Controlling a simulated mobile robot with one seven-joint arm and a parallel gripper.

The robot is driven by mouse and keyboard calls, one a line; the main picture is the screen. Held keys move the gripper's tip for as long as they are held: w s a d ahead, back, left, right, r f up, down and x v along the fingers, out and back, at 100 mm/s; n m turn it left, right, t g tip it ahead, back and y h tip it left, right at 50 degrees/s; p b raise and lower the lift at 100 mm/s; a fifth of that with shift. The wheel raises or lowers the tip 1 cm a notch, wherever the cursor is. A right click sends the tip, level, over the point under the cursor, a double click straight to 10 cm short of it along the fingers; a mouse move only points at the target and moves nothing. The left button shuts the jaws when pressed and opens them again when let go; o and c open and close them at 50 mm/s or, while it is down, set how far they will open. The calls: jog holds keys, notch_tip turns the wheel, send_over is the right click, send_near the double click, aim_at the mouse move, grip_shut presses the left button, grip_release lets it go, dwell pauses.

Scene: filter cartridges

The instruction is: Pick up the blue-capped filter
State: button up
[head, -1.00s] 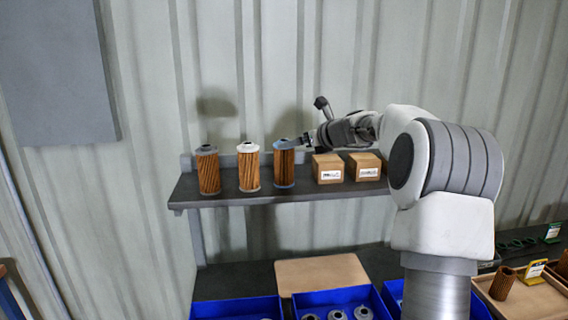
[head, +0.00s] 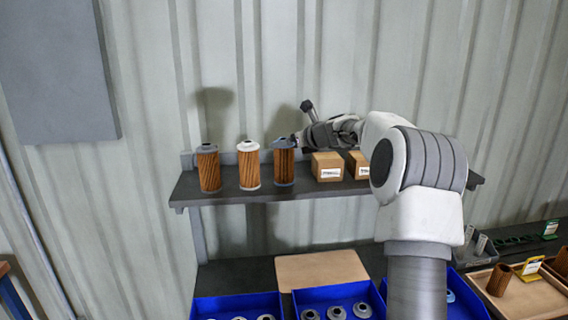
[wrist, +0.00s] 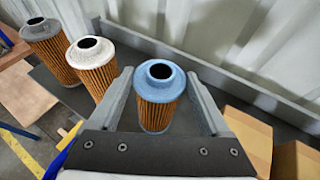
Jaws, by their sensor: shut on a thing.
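The blue-capped filter (head: 284,168) stands upright at the right end of a row of three pleated brown filters on the shelf (head: 240,198). In the wrist view its blue cap (wrist: 160,80) with a dark round hole sits between the two fingers. My gripper (head: 292,142) reaches in from the right at cap height and is shut on this filter. The filter's base appears to rest on the shelf.
A white-capped filter (head: 249,166) and a grey-capped filter (head: 208,168) stand to the left. Cardboard boxes (head: 327,166) stand close on the right. A corrugated wall (head: 350,60) is behind the shelf. Blue bins (head: 235,306) and a brown board (head: 322,270) lie below.

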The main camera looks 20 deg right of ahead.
grip_shut()
jog(key=shift+r, duration=0.2)
